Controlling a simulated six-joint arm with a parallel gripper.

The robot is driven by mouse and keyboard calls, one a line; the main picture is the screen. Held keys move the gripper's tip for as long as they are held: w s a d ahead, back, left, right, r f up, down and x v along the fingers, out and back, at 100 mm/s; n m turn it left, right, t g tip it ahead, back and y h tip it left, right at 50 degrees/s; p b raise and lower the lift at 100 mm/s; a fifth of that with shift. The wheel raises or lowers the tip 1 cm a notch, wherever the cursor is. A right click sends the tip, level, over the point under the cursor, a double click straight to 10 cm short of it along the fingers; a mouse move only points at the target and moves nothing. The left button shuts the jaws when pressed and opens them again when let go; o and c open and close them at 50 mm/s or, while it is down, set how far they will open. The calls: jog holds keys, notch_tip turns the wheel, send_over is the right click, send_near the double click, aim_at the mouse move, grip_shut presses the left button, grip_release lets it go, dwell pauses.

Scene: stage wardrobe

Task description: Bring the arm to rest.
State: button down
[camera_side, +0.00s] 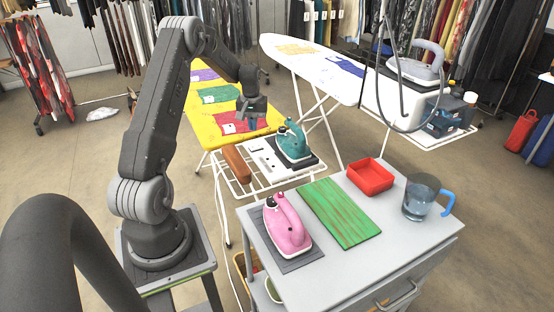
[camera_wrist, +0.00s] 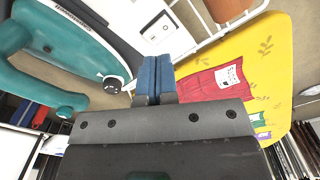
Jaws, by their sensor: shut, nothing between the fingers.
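My gripper (camera_side: 252,120) hangs in the air at the end of my bent arm, over the near end of the yellow ironing board (camera_side: 190,122). In the wrist view its two blue fingers (camera_wrist: 154,72) are pressed together with nothing between them. The teal iron (camera_side: 293,142) stands on the rack at the board's end, to the lower right of my gripper. It also fills the upper left of the wrist view (camera_wrist: 75,32). A red folded garment (camera_side: 238,124) lies on the board close by my gripper; in the wrist view it shows right of the fingers (camera_wrist: 205,84).
A grey cabinet (camera_side: 253,228) in front bears a pink iron (camera_side: 287,224), a green board (camera_side: 338,210), a red tray (camera_side: 370,178) and a glass jug of water (camera_side: 418,200). A white ironing board (camera_side: 318,66) stands behind. Clothes racks line the back.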

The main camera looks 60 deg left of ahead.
jog(key=d+r+m+t+y, duration=0.1)
jog(key=d+r+m, duration=0.2)
jog(key=d+r, duration=0.75)
jog(key=d+r+m+t, duration=0.25)
jog(key=d+r, duration=0.45)
jog(key=d, duration=0.6)
jog(key=s+d+r+m+t, duration=0.1)
jog(key=s+d+m, duration=0.2)
jog(key=s+d, duration=0.4)
jog(key=s+d+r+m+t+h, duration=0.1)
jog(key=s+d+r+m, duration=0.1)
jog(key=s+d, duration=0.6)
jog(key=shift+s+d+m, duration=0.3)
jog(key=shift+d+m, duration=0.35)
jog(key=shift+d, duration=0.45)
